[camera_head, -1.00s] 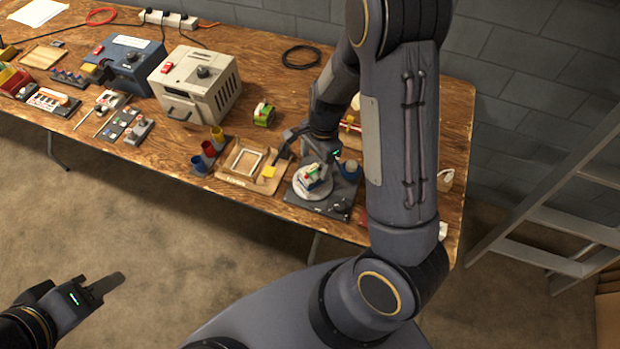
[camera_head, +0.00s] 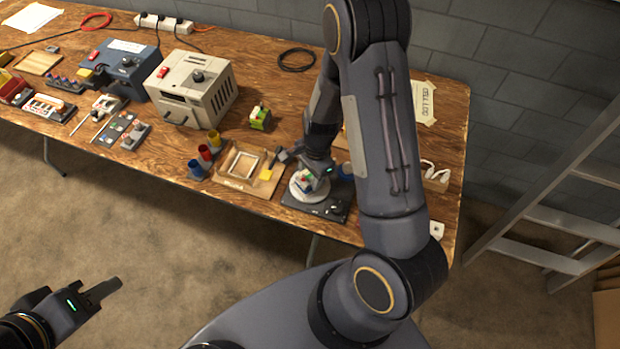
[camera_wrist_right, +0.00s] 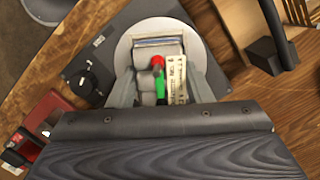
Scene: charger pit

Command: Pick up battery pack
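The battery pack (camera_head: 307,183) is a small block with white, green and red parts on a white round plate (camera_head: 297,194) set on a dark base (camera_head: 325,211). In the right wrist view the battery pack (camera_wrist_right: 157,88) shows grey blocks, red and green parts and a printed white label. My right gripper (camera_head: 314,178) is low over it. In the wrist view the fingers of my right gripper (camera_wrist_right: 160,82) are apart, one on each side of the pack; whether they touch it is unclear. My left gripper (camera_head: 110,288) is empty, away from the table at lower left; its finger gap is not clear.
A wooden tray (camera_head: 229,182) with a light frame and several coloured cups (camera_head: 204,153) stand left of the plate. A beige box device (camera_head: 185,85) and green block (camera_head: 260,118) are further back. A black knob (camera_wrist_right: 94,83) sits on the base close to my right fingers.

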